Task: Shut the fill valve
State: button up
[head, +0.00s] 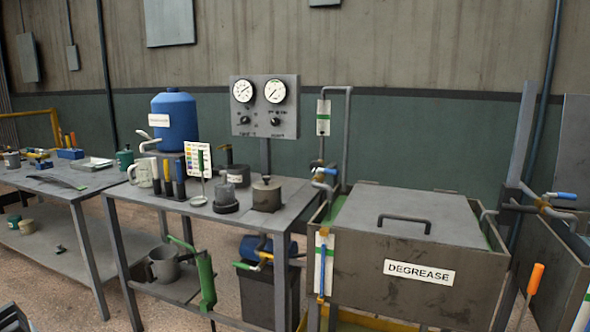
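No readable label names the fill valve. A blue-handled valve (325,171) sits on the pipe at the tank's back left corner, its lever roughly level. Another blue-handled valve (562,196) with a brass body is at the right tank. The grey tank marked DEGREASE (420,290) has a lid with a dark handle. My gripper cannot be made out; a dark shape cut off at the lower left corner is too partial to identify.
A metal bench (160,210) holds a blue container (174,121), a mug, dark pots and a gauge panel (265,106). A left bench (60,185) has tools and cans. An orange-handled tool (535,278) stands at right. Bare floor shows at lower left.

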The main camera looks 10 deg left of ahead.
aim_at(327, 171)
jog(key=i+l, duration=0.15)
jog(key=i, duration=0.45)
jog(key=i+l+u, duration=0.1)
jog(key=i, duration=0.45)
jog(key=l, duration=0.1)
